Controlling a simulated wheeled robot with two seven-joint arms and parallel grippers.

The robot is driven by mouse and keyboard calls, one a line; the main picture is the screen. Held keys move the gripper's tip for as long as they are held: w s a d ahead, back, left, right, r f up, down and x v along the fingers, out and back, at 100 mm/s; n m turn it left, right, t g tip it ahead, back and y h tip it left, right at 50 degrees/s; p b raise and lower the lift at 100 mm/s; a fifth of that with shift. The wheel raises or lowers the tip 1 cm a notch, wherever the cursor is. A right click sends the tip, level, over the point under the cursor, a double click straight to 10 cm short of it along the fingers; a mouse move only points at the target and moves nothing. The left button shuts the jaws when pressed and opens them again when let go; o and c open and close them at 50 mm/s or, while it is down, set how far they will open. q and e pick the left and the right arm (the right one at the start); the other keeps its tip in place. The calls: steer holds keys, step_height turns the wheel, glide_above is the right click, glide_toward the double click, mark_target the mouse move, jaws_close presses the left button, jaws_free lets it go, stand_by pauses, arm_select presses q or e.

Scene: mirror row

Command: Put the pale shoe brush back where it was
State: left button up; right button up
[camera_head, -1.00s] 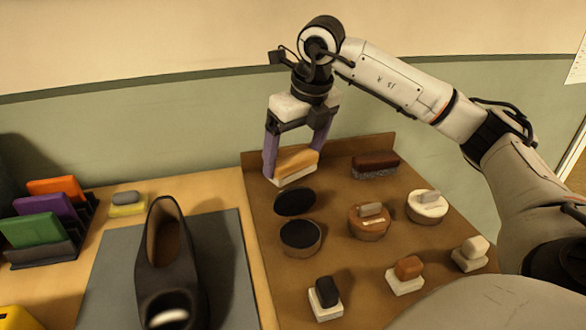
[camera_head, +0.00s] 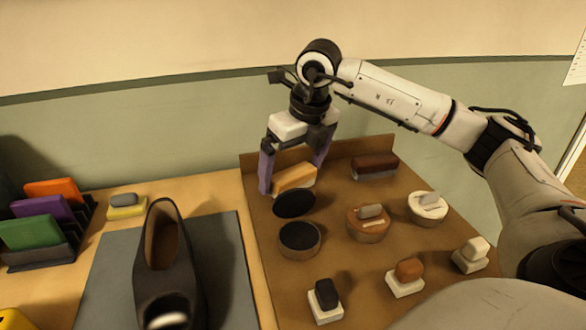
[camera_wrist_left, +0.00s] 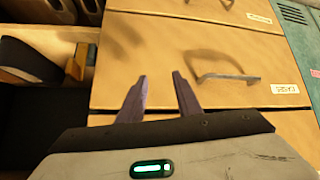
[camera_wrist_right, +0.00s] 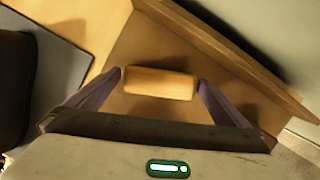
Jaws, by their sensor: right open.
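The pale shoe brush (camera_head: 296,178) has a light wooden back and sits at the back left of the brown board (camera_head: 345,275), behind a dark round tin piece. Its underside is mostly hidden in the head view. My right gripper (camera_head: 292,175) points down around it, with one finger beyond each end. In the right wrist view the brush (camera_wrist_right: 160,83) lies between the fingertips, with a narrow gap at each end. My left gripper (camera_wrist_left: 160,78) appears only in its wrist view. It is open and empty, above wooden drawer fronts with a handle.
A dark brush (camera_head: 375,165) stands to the right along the board's raised back edge (camera_head: 350,146). Two dark round tin pieces (camera_head: 300,238) are close in front. Several tins and small blocks fill the board's right and front. A dark shoe (camera_head: 165,265) stands on a grey mat left.

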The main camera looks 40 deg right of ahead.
steer(key=v, duration=1.2)
steer(key=shift+p, duration=0.45)
